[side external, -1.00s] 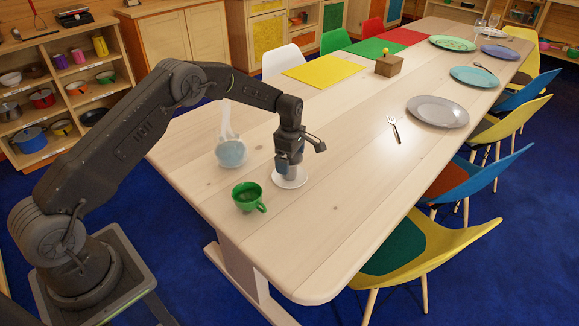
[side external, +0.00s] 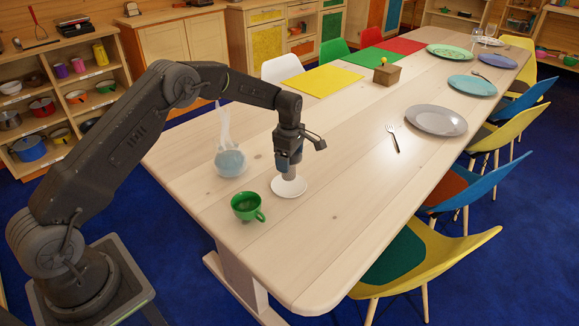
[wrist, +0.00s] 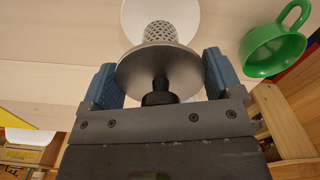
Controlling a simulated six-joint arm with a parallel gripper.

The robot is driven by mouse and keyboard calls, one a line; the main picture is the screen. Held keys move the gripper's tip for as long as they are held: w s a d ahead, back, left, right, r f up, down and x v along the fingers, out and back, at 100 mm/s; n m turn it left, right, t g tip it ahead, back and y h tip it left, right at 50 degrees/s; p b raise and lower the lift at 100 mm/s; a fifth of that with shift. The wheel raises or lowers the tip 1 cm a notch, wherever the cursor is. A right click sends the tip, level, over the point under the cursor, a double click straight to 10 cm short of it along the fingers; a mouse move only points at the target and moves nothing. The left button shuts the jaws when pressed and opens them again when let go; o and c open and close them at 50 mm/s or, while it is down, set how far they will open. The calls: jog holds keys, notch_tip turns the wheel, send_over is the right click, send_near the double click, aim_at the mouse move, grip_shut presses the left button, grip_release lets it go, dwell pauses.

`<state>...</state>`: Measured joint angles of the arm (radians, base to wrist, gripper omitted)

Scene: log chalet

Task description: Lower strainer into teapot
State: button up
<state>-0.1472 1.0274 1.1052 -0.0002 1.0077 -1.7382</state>
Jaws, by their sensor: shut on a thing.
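The strainer (wrist: 160,60) is a metal piece with a wide round flange and a perforated basket. My gripper (side external: 289,160) is shut on it; in the wrist view its blue fingers (wrist: 162,80) are on either side of the flange and dark knob. In the side view the strainer (side external: 289,173) is small, upright, and just above the white saucer (side external: 289,191).
A green cup (side external: 247,206) stands close, front left of the white saucer; it also shows in the wrist view (wrist: 272,48). A fork (side external: 393,138) and grey plate (side external: 436,120) lie farther right. The table between them and my gripper is bare.

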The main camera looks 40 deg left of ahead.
notch_tip(320, 180, up, 5)
jog(key=shift+s+a+r, duration=0.1)
jog(key=shift+a+r, duration=0.7)
jog(key=shift+a, duration=0.15)
jog(key=s+a+r, duration=0.2)
jog(key=s+a, duration=0.1)
jog(key=a, duration=0.6)
jog(key=s+a+r, duration=0.2)
jog(key=s+a, duration=0.2)
jog(key=a, duration=0.5)
jog(key=shift+f, duration=0.2)
jog(key=shift+f, duration=5.85)
jog(key=shift+f, duration=0.15)
jog(key=o, duration=0.7)
jog(key=shift+c, duration=0.2)
jog(key=shift+o, duration=0.5)
